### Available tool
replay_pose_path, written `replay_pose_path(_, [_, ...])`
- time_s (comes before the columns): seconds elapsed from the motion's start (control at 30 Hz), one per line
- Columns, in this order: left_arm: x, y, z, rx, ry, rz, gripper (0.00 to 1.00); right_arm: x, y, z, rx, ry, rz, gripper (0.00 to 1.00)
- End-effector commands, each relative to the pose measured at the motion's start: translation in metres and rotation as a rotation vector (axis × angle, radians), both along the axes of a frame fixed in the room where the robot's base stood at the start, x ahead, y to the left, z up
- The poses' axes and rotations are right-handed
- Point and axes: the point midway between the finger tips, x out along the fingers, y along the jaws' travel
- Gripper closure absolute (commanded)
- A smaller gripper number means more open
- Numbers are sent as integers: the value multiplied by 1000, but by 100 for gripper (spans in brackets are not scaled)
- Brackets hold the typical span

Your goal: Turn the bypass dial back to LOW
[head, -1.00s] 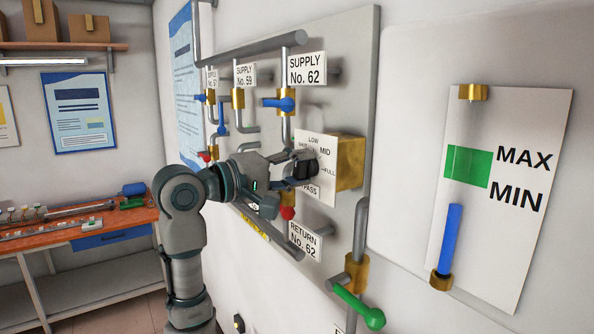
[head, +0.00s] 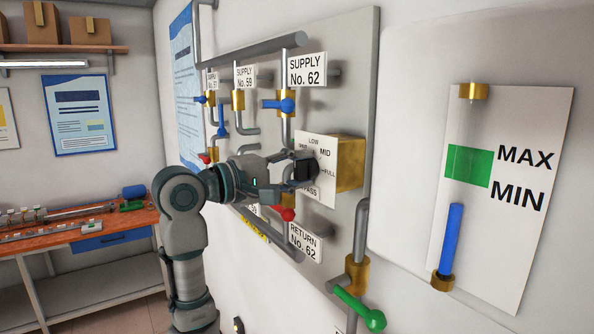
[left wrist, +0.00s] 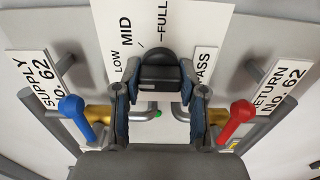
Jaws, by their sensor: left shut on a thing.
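The bypass dial (head: 310,172) is a black knob on a white plate (head: 327,190) marked LOW, MID and FULL, on the front of a brass block (head: 350,165). My left gripper (head: 297,170) reaches it from the left and is shut on it. In the left wrist view the dial (left wrist: 160,72) sits between the two fingertips of the gripper (left wrist: 160,90). Its grip bar lies across between them, and a rounded black edge shows beyond. The mark that the dial points to cannot be told. My right gripper is in neither view.
A blue supply handle (head: 280,105) is above the gripper and a red return handle (head: 285,214) is just below it. A green handle (head: 360,308) sticks out lower right. A gauge with a blue column (head: 450,240) hangs right, below its green band.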

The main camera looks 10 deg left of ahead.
Motion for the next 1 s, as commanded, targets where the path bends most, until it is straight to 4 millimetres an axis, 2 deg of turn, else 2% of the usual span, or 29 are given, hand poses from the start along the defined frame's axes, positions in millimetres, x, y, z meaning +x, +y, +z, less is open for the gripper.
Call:
replay_pose_path(0.03, [1, 1, 0, -2, 1, 3, 52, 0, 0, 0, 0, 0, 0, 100])
replay_pose_path(0.1, [1, 0, 0, -1, 1, 2, 34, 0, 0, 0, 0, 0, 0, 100])
replay_pose_path(0.47, [-4, 3, 1, -1, -2, 1, 33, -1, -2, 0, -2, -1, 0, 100])
replay_pose_path(0.57, [-12, 12, 1, -1, -3, 1, 33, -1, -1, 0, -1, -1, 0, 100])
replay_pose_path(1.0, [-71, 75, -2, 0, 1, 2, 33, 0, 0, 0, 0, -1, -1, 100])
